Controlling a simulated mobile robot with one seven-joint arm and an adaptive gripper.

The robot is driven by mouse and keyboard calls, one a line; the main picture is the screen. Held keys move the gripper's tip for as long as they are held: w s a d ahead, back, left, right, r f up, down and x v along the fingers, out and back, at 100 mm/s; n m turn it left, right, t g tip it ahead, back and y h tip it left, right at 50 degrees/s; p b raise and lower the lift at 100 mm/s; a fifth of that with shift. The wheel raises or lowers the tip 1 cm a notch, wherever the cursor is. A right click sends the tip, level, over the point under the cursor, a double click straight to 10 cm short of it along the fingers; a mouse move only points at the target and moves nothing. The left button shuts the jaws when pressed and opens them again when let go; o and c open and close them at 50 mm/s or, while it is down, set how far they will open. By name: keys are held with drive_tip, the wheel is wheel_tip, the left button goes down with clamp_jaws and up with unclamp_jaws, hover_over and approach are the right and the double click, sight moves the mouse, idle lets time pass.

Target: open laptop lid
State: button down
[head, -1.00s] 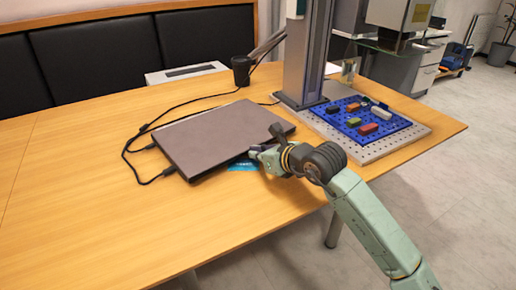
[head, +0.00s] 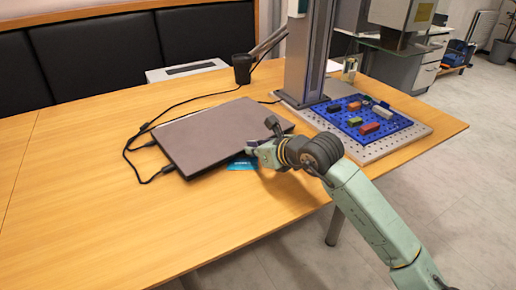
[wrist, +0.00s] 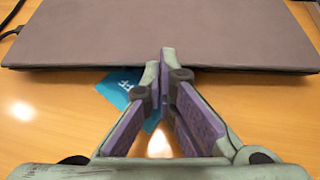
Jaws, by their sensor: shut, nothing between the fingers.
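A dark grey laptop (head: 215,137) lies on the wooden table with its lid down. It also fills the top of the wrist view (wrist: 180,32), its front edge running across the picture. My gripper (head: 252,150) is at the laptop's front edge, toward its right end. In the wrist view my gripper (wrist: 161,62) is shut, its fingertips together and empty, right at the front edge. Whether the tips touch the edge or sit just under the lid is not clear.
A blue card (head: 241,164) lies on the table by the laptop's front edge, partly behind my gripper. Black cables (head: 140,165) plug into the laptop's left side. A blue pegboard (head: 362,121) with several small blocks is at right. The front table area is clear.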

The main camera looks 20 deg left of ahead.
drive_tip(key=shift+w+d+r, duration=0.1)
drive_tip(key=shift+r, duration=0.25)
drive_tip(key=shift+w+a+r+p, duration=0.1)
drive_tip(key=shift+a+r+p, duration=0.2)
drive_tip(key=shift+r, duration=0.5)
drive_tip(key=shift+w+a+r+p, duration=0.15)
drive_tip(key=shift+r+p, duration=0.3)
drive_tip(key=shift+r, duration=0.35)
drive_tip(key=shift+w+a+r+p, duration=0.1)
drive_tip(key=shift+a+r+p, duration=0.2)
drive_tip(key=shift+r, duration=0.5)
drive_tip(key=shift+d, duration=0.15)
drive_tip(key=shift+s+d+f+b, duration=0.1)
drive_tip(key=shift+s+d+b, duration=0.3)
drive_tip(key=shift+d, duration=0.3)
drive_tip(key=shift+s+d+b, duration=0.35)
drive_tip(key=shift+d+b, duration=0.05)
drive_tip(key=shift+d, duration=0.3)
drive_tip(key=shift+s+d+b, duration=0.25)
drive_tip(key=shift+s+d, duration=0.1)
drive_tip(key=shift+d, duration=0.25)
drive_tip(key=shift+s+d+b, duration=0.25)
drive_tip(key=shift+s+d, duration=0.05)
drive_tip(key=shift+d, duration=0.3)
